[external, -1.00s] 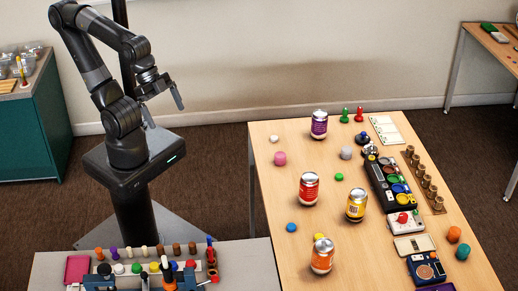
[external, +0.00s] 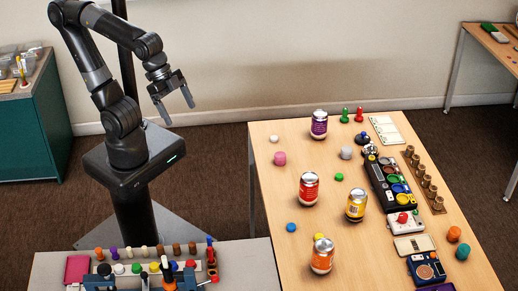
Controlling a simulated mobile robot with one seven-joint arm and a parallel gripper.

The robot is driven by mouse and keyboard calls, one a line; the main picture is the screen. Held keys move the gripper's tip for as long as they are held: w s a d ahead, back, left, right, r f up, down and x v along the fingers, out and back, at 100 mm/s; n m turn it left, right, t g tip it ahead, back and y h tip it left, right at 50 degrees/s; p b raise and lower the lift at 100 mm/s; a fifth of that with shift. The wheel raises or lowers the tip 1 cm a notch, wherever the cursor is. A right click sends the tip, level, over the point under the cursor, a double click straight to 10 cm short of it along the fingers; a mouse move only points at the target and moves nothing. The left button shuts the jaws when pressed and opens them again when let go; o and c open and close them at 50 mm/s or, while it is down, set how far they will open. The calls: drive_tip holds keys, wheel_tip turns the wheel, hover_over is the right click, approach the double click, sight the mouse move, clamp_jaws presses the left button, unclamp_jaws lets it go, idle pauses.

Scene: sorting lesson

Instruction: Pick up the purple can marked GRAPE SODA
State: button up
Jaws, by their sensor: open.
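The purple can (external: 319,125) stands upright near the far left end of the wooden table (external: 268,171), with a silver top. Its label is too small to read here. My gripper (external: 178,111) hangs in the air to the left of the table, well apart from the can. Its two fingers are spread and nothing is between them.
A red can (external: 309,188), a yellow can (external: 356,205) and an orange can (external: 322,255) stand nearer on the table. Green (external: 345,115) and red (external: 358,114) pegs stand right of the purple can. A pink piece (external: 280,158) lies to its left.

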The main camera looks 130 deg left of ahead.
drive_tip(key=w+a+f+n+y, duration=0.1)
drive_tip(key=w+a, duration=0.5)
drive_tip(key=a, duration=0.3)
drive_tip(key=w+a+f+n+g, duration=0.1)
drive_tip(key=w+a+f+n, duration=0.1)
drive_tip(key=w+a, duration=0.55)
drive_tip(key=w+a+f+n+y, duration=0.1)
drive_tip(key=w+a, duration=0.3)
drive_tip(key=a, duration=0.6)
drive_tip(key=n+g, duration=0.1)
drive_tip(key=n, duration=0.3)
hover_over(319, 112)
drive_tip(key=s+d, duration=0.2)
wheel_tip(319, 112, down, 19)
drive_tip(key=x, duration=0.4)
drive_tip(key=shift+w+a+f, duration=0.1)
drive_tip(key=shift+a+f, duration=0.15)
drive_tip(key=shift+a, duration=0.2)
drive_tip(key=shift+y, duration=0.3)
drive_tip(key=shift+x, duration=3.15)
drive_tip(key=shift+w, duration=0.1)
drive_tip(key=shift+c, duration=0.3)
drive_tip(key=c, duration=1)
